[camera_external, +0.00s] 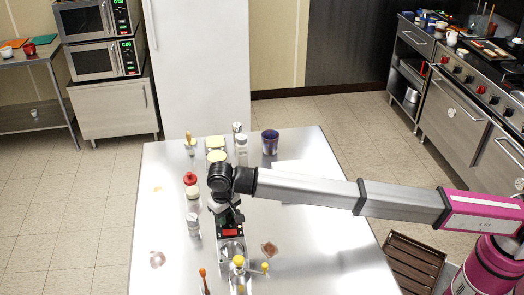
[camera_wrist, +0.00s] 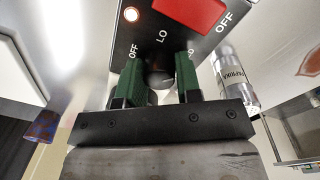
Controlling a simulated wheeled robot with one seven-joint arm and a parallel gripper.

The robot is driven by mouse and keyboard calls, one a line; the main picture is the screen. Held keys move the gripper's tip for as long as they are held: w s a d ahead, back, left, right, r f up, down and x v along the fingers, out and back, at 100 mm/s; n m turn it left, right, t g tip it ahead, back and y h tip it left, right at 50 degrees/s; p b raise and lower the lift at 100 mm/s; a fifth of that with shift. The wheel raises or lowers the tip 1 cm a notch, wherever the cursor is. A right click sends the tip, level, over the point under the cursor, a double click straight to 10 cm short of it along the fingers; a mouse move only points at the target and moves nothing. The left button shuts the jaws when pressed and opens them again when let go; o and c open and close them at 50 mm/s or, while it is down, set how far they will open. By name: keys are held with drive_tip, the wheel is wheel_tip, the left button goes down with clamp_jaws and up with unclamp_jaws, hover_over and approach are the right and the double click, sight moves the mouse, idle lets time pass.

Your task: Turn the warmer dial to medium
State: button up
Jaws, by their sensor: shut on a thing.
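The warmer (camera_external: 230,258) stands on the steel table, with a red switch (camera_external: 231,232) showing below my gripper (camera_external: 227,213). In the wrist view its dark panel (camera_wrist: 143,32) carries a lit round lamp (camera_wrist: 131,14), the red switch (camera_wrist: 190,12) and the printed words OFF and LO. The dark round dial (camera_wrist: 159,80) sits between the two green fingers of my gripper (camera_wrist: 160,72), which is shut on it. LO is printed just above the dial and OFF beside the left finger. The dial's pointer and any medium mark are hidden, so its setting cannot be read.
A paprika shaker (camera_wrist: 230,78) stands close to the right finger. On the table, a red-capped bottle (camera_external: 191,180), shakers (camera_external: 193,224) and a dark blue cup (camera_external: 270,142) surround the warmer. The table's right part (camera_external: 325,235) is largely clear beneath my arm.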

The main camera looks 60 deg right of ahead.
drive_tip(key=shift+m, duration=0.5)
drive_tip(key=o, duration=0.9)
drive_tip(key=r, duration=1)
drive_tip(key=shift+w+a+r, duration=0.1)
drive_tip(key=shift+a+r, duration=0.15)
drive_tip(key=shift+r, duration=0.15)
